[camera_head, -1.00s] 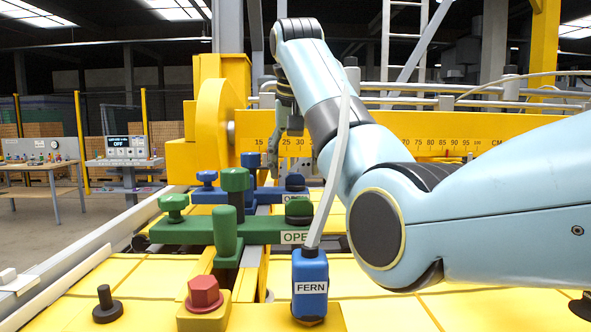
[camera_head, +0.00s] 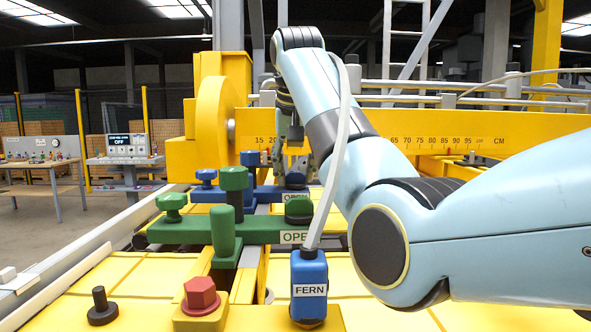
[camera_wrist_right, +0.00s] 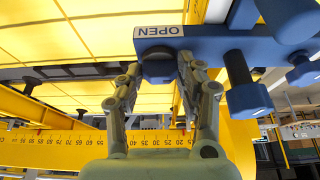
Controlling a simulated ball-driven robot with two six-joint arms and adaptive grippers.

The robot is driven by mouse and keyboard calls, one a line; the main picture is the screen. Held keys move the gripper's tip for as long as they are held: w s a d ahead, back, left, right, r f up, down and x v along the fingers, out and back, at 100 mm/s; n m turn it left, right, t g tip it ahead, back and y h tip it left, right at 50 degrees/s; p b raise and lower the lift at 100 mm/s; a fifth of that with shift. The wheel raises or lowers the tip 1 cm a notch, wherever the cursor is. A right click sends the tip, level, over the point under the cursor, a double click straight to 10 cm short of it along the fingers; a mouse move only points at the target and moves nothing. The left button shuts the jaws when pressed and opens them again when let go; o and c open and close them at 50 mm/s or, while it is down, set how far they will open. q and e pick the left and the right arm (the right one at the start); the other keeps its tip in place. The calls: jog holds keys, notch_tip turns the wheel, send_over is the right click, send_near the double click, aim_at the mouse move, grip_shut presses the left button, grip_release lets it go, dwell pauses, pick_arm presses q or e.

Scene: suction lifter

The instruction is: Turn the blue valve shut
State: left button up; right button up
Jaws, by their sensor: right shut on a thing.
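The blue valve (camera_head: 205,196) lies behind a similar green valve, with upright blue knobs along its bar. An OPEN label is on its right end, by the end knob (camera_head: 295,180). In the right wrist view, the blue valve (camera_wrist_right: 212,47) spans the top, with the OPEN label above its dark round end knob (camera_wrist_right: 158,68). My right gripper (camera_head: 294,160) comes down from above at this end in the head view. In the wrist view, its two fingers (camera_wrist_right: 159,70) stand on either side of the end knob, shut on it. My left gripper is not in view.
The green valve (camera_head: 185,231), also labelled OPEN, stands in front. A blue FERN box (camera_head: 309,280) with a pale hose and a red hex knob (camera_head: 202,296) are nearer. A yellow beam with a centimetre scale (camera_head: 450,135) runs behind. My right arm covers much of the right side.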

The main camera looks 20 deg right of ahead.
jog(key=shift+n, duration=0.3)
jog(key=n, duration=0.1)
jog(key=n+y, duration=0.1)
jog(key=n, duration=0.1)
jog(key=shift+d+n+y, duration=0.2)
jog(key=shift+n+y, duration=0.1)
jog(key=n+y, duration=0.1)
jog(key=n, duration=0.3)
jog(key=shift+d+n+y, duration=0.15)
jog(key=shift+n+y, duration=0.15)
jog(key=shift+y, duration=0.1)
jog(key=n+g+y, duration=0.1)
jog(key=n, duration=0.3)
jog(key=shift+w+d, duration=0.1)
jog(key=shift+w, duration=0.05)
jog(key=shift+w+n+g+y, duration=0.1)
jog(key=shift+n+g+y, duration=0.3)
jog(key=shift+n, duration=0.85)
jog(key=shift+n+g+y, duration=0.2)
jog(key=shift+n+g, duration=0.3)
jog(key=shift+n, duration=0.75)
jog(key=o, duration=1.2)
jog(key=shift+c, duration=0.2)
